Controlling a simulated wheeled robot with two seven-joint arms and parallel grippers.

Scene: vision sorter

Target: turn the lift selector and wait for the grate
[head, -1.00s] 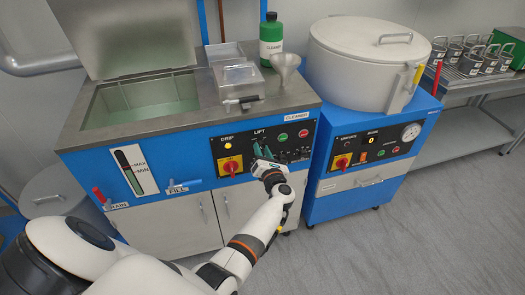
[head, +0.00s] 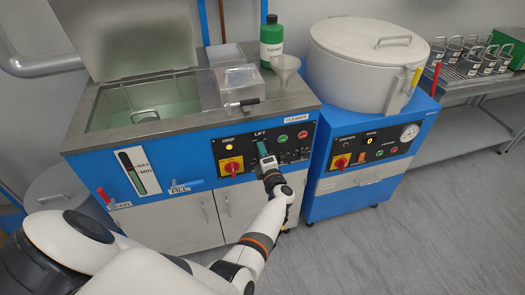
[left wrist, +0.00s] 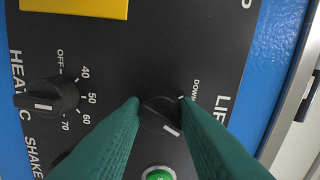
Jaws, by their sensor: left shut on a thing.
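The lift selector (left wrist: 161,114) is a round black knob with a white mark, beside the words LIFT and DOWN in the left wrist view. My left gripper (left wrist: 160,112) has its green fingers on both sides of the knob and is shut on it. In the head view my left gripper (head: 264,152) is at the cleaner's front panel and hides the selector. The tank (head: 90,122) is open. A metal handle (head: 145,115) shows inside it, at the level of the opening; whether it belongs to the grate I cannot tell. My right gripper is not in view.
The heat knob (left wrist: 48,97) and a green button (left wrist: 159,174) are close to the selector. A red and yellow switch (head: 231,167) is left of my gripper. A green bottle (head: 271,42) and a funnel (head: 286,64) stand on top. The round-lidded machine (head: 366,65) is at right.

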